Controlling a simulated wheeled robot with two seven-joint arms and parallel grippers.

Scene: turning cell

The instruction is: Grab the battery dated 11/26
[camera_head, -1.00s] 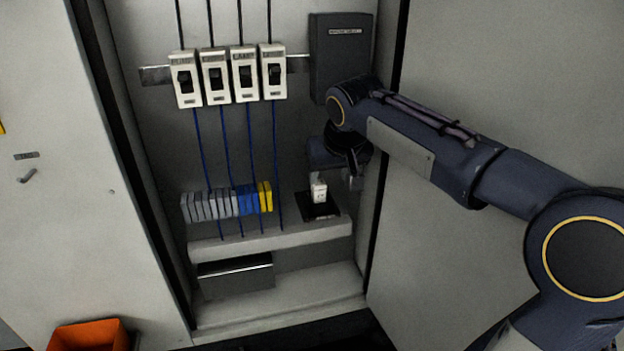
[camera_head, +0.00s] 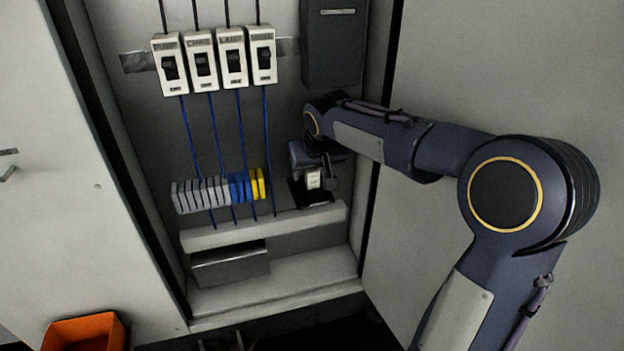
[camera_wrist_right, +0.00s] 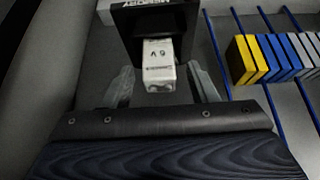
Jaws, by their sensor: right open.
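A small white battery (camera_head: 313,179) stands at a black holder on the right end of the cabinet ledge. In the right wrist view the battery (camera_wrist_right: 159,62) shows upside-down large print like "6 V" and a smaller line that I cannot read, so its date is not confirmed. My right gripper (camera_head: 321,181) is at the battery. In the wrist view its open fingers (camera_wrist_right: 160,78) lie on both sides of the battery, with a gap on each side. My left gripper is not in view.
The black holder (camera_wrist_right: 120,22) has a partly cut-off label. Grey, blue and yellow terminal blocks (camera_head: 218,191) with blue wires stand beside it. Breaker switches (camera_head: 215,60) and a dark box (camera_head: 334,45) are above. The ledge (camera_head: 225,236) is clear in front. An orange bin (camera_head: 85,335) is lower left.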

